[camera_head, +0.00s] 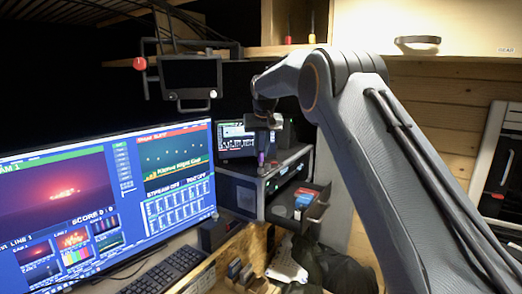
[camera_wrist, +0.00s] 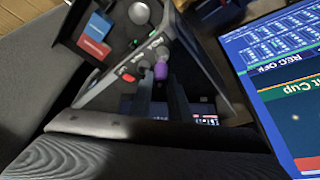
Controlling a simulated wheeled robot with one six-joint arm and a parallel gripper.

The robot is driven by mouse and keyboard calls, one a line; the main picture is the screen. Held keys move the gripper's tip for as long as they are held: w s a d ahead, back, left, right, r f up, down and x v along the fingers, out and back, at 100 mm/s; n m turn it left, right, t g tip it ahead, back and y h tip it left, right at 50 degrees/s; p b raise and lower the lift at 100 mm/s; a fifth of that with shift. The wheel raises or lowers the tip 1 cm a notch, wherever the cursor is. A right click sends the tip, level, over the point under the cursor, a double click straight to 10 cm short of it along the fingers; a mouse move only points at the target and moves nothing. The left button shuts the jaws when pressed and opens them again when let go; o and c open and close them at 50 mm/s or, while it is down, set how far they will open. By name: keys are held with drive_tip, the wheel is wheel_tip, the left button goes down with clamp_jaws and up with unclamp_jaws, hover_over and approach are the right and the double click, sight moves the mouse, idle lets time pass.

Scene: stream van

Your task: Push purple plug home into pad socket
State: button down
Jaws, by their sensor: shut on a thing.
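The purple plug (camera_wrist: 160,71) is between the fingertips of my gripper (camera_wrist: 160,80) in the wrist view. My gripper (camera_head: 262,148) is shut on it. In the head view the purple plug (camera_head: 261,159) shows as a small upright piece below the gripper, at the dark rack unit (camera_head: 240,190). In the wrist view the plug is beside the unit's front panel (camera_wrist: 100,92), which carries a red button, a green light and grey round fittings. I cannot tell which fitting is the pad socket, nor whether the plug touches it.
An open drawer (camera_head: 318,206) with red and blue pieces juts from the unit. A small screen (camera_head: 236,140) stands behind the gripper. A large monitor (camera_head: 100,190) fills the left, with a keyboard (camera_head: 165,272) below. Wooden dividers stand in front of the unit.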

drive_tip(key=shift+f+b, duration=0.6)
drive_tip(key=shift+f, duration=0.8)
drive_tip(key=c, duration=1.6)
unclamp_jaws()
drive_tip(key=shift+o, duration=0.2)
drive_tip(key=shift+r, duration=0.1)
drive_tip(key=b+v, duration=0.3)
drive_tip(key=v, duration=0.5)
drive_tip(key=s+d+f+g+b, duration=0.1)
drive_tip(key=s+d+f, duration=0.4)
drive_tip(key=s+f, duration=0.3)
drive_tip(key=s+d+f+g+b, duration=0.1)
drive_tip(key=s+d+f+b, duration=0.1)
drive_tip(key=s+d+f, duration=0.6)
drive_tip(key=s+f, duration=0.4)
drive_tip(key=s, duration=0.4)
drive_tip(key=s+d+f+m+b, duration=0.1)
drive_tip(key=s+f, duration=0.4)
drive_tip(key=s, duration=0.5)
drive_tip(key=s+d+f+g, duration=0.1)
drive_tip(key=s+d+f, duration=0.2)
drive_tip(key=s, duration=0.7)
drive_tip(key=shift+d+f+m+h, duration=0.25)
drive_tip(key=shift+f+m+h, duration=0.05)
drive_tip(key=shift+f, duration=0.7)
